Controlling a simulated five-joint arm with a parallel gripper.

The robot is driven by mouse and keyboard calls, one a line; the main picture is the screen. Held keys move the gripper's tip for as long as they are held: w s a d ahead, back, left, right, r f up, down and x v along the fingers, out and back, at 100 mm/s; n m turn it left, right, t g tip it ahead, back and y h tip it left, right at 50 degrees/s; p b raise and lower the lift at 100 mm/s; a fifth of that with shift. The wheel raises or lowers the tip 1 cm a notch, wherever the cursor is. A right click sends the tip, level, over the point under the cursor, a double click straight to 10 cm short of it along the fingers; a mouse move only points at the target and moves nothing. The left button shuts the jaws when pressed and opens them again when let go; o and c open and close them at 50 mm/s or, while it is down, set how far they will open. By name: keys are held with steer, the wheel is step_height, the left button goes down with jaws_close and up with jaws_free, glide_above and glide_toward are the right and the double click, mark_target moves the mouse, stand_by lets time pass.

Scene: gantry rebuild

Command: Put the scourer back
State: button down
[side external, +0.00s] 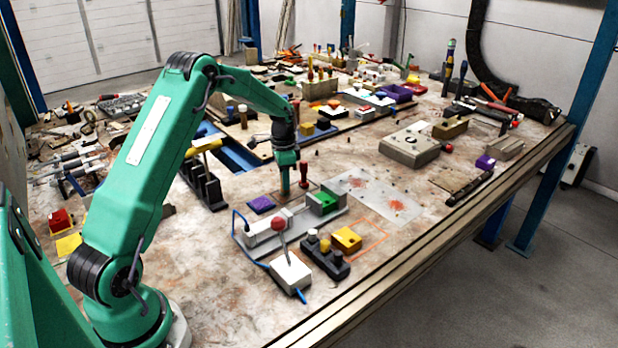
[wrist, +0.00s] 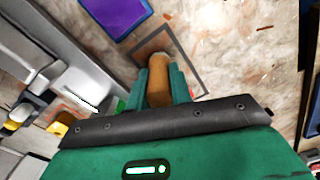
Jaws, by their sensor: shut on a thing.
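My gripper (side external: 285,192) points down and is low over the table. In the wrist view its green fingers (wrist: 160,88) are shut on a tan, rounded, upright piece (wrist: 158,78). The fingers hide its lower sides, and I cannot tell whether it touches the table. A dark square outline (wrist: 205,82) on the table frames it. A flat purple pad (side external: 261,204) lies just left of my gripper in the side view; it also shows at the top of the wrist view (wrist: 115,12). I cannot tell for certain which piece is the scourer.
A grey fixture (side external: 262,234) with a green block (side external: 324,202) stands close in front. A white box with a red-knobbed lever (side external: 280,235), a dark knobbed block (side external: 327,258) and a yellow block (side external: 346,239) are nearer the edge. A red-brown peg (side external: 303,172) stands just behind.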

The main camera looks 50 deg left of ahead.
steer(key=shift+f, duration=0.2)
steer(key=shift+f, duration=0.1)
steer(key=c, duration=1.3)
jaws_free()
steer(key=shift+o, duration=0.2)
step_height(320, 180, up, 12)
steer(key=shift+r, duration=0.1)
